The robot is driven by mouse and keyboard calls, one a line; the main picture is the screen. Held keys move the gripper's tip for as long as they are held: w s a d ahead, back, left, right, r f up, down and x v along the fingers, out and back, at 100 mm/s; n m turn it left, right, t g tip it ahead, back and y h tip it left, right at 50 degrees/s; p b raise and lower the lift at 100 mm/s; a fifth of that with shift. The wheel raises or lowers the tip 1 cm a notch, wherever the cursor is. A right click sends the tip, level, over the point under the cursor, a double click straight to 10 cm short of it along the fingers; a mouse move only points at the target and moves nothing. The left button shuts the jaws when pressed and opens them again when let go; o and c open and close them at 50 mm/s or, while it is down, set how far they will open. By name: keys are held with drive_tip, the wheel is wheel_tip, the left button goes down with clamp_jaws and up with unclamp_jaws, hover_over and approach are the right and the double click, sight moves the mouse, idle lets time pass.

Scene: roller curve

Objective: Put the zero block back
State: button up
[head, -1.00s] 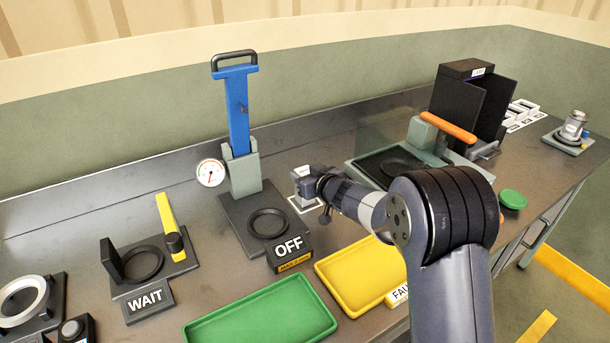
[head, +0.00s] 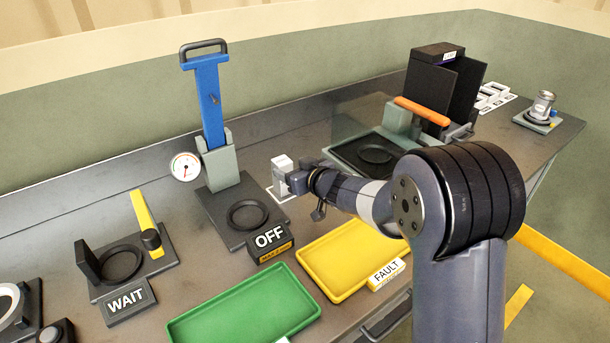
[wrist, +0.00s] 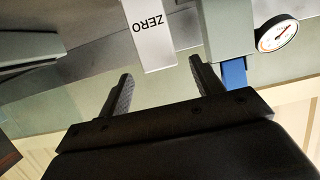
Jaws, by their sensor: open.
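The zero block is a pale upright block (head: 281,168) standing on the bench inside a white outlined square (head: 279,194), right of the blue-handled press. In the wrist view the block (wrist: 149,38) shows the word ZERO upside down. My gripper (wrist: 161,68) is open and empty, with its two fingers apart and the block just beyond the fingertips. In the head view my gripper (head: 294,181) is at the block's right side, level with it. The finger nearest the block partly hides its lower right, so I cannot tell whether they touch there.
The press (head: 211,105) with its gauge (head: 185,167) and OFF sign (head: 270,236) stands left of the block. A yellow tray (head: 345,262) and green tray (head: 240,310) lie in front. A fixture with an orange handle (head: 421,111) stands to the right.

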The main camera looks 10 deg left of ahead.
sight(279, 158)
drive_tip(key=v, duration=0.6)
idle(0.4)
drive_tip(key=x, duration=1.2)
drive_tip(key=shift+s+p, duration=0.1)
drive_tip(key=shift+p, duration=0.3)
drive_tip(key=shift+r, duration=0.8)
